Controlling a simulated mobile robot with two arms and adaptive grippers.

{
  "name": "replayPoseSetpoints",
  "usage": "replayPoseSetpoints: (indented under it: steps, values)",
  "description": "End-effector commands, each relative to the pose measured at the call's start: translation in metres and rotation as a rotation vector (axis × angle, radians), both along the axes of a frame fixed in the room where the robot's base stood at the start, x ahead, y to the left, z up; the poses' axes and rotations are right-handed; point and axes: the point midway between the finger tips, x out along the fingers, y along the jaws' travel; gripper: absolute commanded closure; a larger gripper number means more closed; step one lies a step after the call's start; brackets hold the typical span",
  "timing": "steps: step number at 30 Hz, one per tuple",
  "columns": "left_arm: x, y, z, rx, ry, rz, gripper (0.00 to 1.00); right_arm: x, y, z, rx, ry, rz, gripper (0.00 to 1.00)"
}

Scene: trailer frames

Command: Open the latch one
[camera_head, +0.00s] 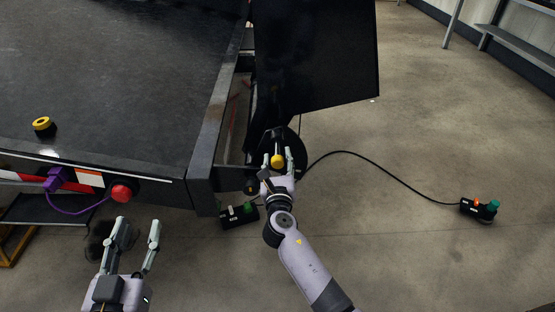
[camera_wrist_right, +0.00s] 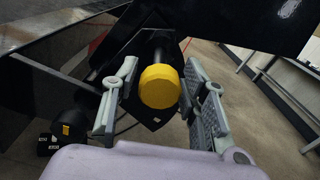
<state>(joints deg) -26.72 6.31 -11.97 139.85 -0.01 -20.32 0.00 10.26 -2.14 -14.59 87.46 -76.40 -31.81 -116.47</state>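A latch with a round yellow knob (camera_head: 277,161) on a dark shaft is at the corner of the trailer (camera_head: 205,150). The knob also shows in the right wrist view (camera_wrist_right: 159,86). My right gripper (camera_head: 278,163) is open, with one finger on each side of the knob. In the right wrist view a gap shows between the knob and the left finger; the right finger is close to it, and I cannot tell whether it touches. My left gripper (camera_head: 136,232) is open and empty in front of the trailer's near edge, below the red round light.
A black panel (camera_head: 315,50) stands out from the trailer's right side. Black boxes with green knobs lie on the floor, one near the corner (camera_head: 240,215), one at right (camera_head: 478,209) with a cable (camera_head: 385,170). A yellow-topped button (camera_head: 43,124) sits on the trailer bed. Floor at right is mostly clear.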

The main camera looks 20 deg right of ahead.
Motion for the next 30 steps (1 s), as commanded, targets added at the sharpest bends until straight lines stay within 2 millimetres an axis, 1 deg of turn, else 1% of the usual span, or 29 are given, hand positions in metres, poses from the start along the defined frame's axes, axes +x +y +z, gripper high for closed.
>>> replayPoseSetpoints:
  steps: [1,3,4,11,14,17,20,27,30]
  values:
    - [0.000,0.000,0.000,0.000,-0.001,0.000,0.60,0.000,0.000,0.000,0.000,0.000,0.000,0.54]
    - [0.000,0.000,0.000,0.000,-0.001,0.000,0.60,0.000,0.000,0.000,-0.001,-0.001,0.000,0.49]
    - [0.000,0.000,0.000,0.000,-0.001,0.000,0.60,0.000,0.000,0.000,-0.001,-0.001,0.000,0.49]
    - [0.000,0.000,0.000,0.000,-0.002,0.000,0.60,0.000,0.000,0.001,-0.001,-0.001,0.000,0.49]
    - [0.000,0.000,0.000,0.000,-0.001,0.000,0.60,-0.003,0.001,0.000,-0.001,0.000,0.001,0.49]
    - [0.000,0.000,0.000,0.000,-0.001,0.000,0.60,-0.014,0.005,0.000,-0.001,0.000,0.001,0.49]
    - [0.000,0.000,0.000,0.000,-0.001,0.000,0.60,-0.032,0.010,-0.001,-0.001,0.002,0.002,0.49]
    - [0.000,0.000,0.000,0.000,-0.001,0.000,0.60,-0.082,0.024,-0.001,-0.002,0.002,0.001,0.49]
    - [0.000,0.000,0.000,0.000,-0.001,0.000,0.60,-0.098,0.028,-0.001,-0.002,0.002,0.002,0.49]
